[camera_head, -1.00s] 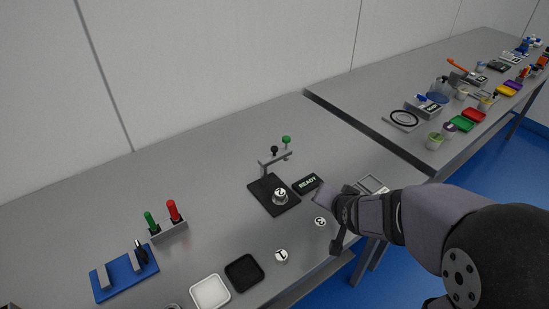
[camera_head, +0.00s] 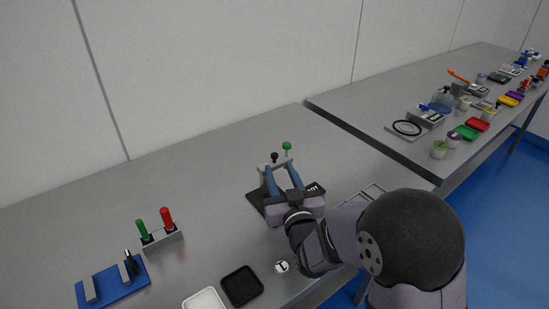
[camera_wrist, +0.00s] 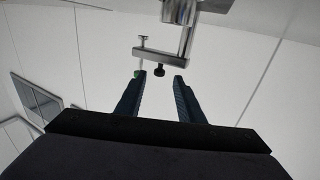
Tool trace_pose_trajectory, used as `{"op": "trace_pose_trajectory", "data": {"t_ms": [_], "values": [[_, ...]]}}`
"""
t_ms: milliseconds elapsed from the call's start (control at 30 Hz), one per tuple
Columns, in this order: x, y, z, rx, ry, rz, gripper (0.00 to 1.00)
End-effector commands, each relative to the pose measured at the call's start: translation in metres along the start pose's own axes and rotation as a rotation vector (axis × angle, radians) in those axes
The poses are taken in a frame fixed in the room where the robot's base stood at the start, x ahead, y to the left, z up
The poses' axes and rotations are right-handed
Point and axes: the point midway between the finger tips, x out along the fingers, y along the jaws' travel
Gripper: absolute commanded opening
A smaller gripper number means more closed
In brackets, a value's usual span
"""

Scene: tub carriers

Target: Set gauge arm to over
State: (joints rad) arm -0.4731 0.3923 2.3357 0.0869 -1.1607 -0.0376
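The gauge stand has a black base (camera_head: 254,199) and a grey gauge arm (camera_head: 274,163) on a post. A black knob (camera_head: 274,157) and a green knob (camera_head: 287,146) stand on the arm. My gripper (camera_head: 280,169) is open at the arm, its blue fingers apart just in front of it. In the wrist view the gauge arm (camera_wrist: 160,54) and its black knob (camera_wrist: 158,70) show between and beyond the open fingertips. My gripper hides the part on the base.
A dark READY sign (camera_head: 314,188) is partly hidden behind my gripper. A part marked 1 (camera_head: 282,267) stands near the front edge, beside a black tray (camera_head: 257,284) and a white tray (camera_head: 204,297). A red and green tool rack (camera_head: 163,238) and a blue board (camera_head: 112,290) are left.

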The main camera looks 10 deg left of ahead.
Motion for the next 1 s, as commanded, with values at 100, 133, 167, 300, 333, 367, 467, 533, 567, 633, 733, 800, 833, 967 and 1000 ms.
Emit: {"op": "trace_pose_trajectory", "data": {"t_ms": [100, 133, 167, 300, 333, 367, 467, 533, 567, 633, 733, 800, 833, 967, 1000], "values": [[0.008, 0.000, 0.000, 0.001, -0.002, 0.001, 0.35], [0.011, 0.001, 0.000, 0.001, -0.002, 0.001, 0.35], [0.014, 0.001, -0.001, 0.002, -0.001, 0.001, 0.35], [0.030, 0.001, -0.001, 0.002, -0.002, 0.001, 0.35], [0.034, 0.001, -0.001, 0.002, -0.003, 0.001, 0.35], [0.038, 0.001, -0.001, 0.002, -0.002, 0.001, 0.35], [0.049, 0.001, -0.001, 0.002, -0.002, 0.001, 0.35], [0.056, 0.001, 0.000, 0.002, -0.003, 0.001, 0.35], [0.059, 0.001, -0.001, 0.003, -0.002, 0.001, 0.35], [0.064, 0.001, 0.000, 0.002, -0.003, 0.001, 0.35], [0.069, 0.001, 0.000, 0.002, -0.002, 0.001, 0.35], [0.070, 0.001, 0.000, 0.002, -0.002, 0.001, 0.35], [0.071, 0.001, 0.000, 0.002, -0.002, 0.001, 0.35], [0.071, 0.001, 0.001, 0.003, -0.002, 0.001, 0.35], [0.071, 0.001, 0.001, 0.003, -0.002, 0.001, 0.35]]}}
